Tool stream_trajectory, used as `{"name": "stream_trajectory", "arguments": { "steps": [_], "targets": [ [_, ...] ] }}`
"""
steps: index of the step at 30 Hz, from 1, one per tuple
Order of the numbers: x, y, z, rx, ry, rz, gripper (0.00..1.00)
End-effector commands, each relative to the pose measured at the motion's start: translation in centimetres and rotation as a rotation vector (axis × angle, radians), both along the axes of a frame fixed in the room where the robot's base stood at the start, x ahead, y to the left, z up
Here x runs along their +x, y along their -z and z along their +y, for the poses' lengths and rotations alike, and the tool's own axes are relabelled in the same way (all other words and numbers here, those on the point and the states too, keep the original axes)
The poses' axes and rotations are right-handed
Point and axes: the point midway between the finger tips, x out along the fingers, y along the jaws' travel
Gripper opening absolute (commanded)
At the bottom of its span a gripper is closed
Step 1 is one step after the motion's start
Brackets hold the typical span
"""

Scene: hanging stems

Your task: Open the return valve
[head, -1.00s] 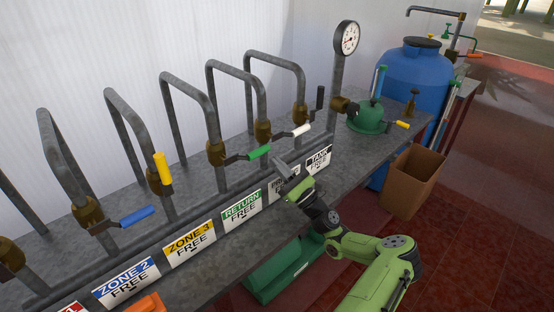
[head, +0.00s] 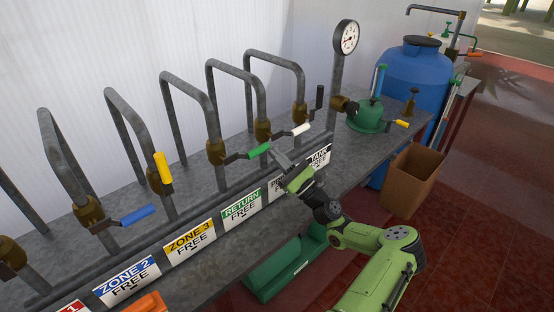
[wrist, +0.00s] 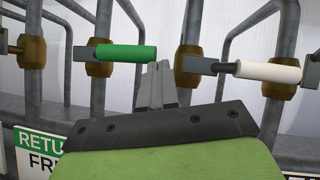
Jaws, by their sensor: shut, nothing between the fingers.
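The return valve has a brass body (head: 216,152) on a bent grey pipe and a green-sleeved lever (head: 259,150) pointing sideways to the right. Its green and white RETURN FREE sign (head: 241,210) is on the bench front below. In the wrist view the green lever (wrist: 126,54) lies level, left of my fingertips. My gripper (head: 274,158) is shut and empty, just right of the lever's free end. In the wrist view my fingertips (wrist: 160,70) are close to that end; I cannot tell if they touch it.
The white lever (head: 301,130) of the neighbouring valve is close on the right; it also shows in the wrist view (wrist: 268,72). A yellow lever (head: 163,168) stands upright and a blue lever (head: 137,216) lies sideways on the left. A gauge (head: 347,38) and green pump (head: 370,116) are further right.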

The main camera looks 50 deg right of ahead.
Motion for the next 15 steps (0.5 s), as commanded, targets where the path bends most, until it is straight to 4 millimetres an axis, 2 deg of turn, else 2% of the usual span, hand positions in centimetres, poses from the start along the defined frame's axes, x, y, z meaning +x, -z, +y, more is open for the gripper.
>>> {"name": "stream_trajectory", "arguments": {
  "steps": [8,15],
  "targets": [
    [0.0,-1.5,-0.2,-0.100,0.000,0.010,0.00],
    [0.0,-4.2,-0.2,-0.297,0.000,0.032,0.00]
  ]
}}
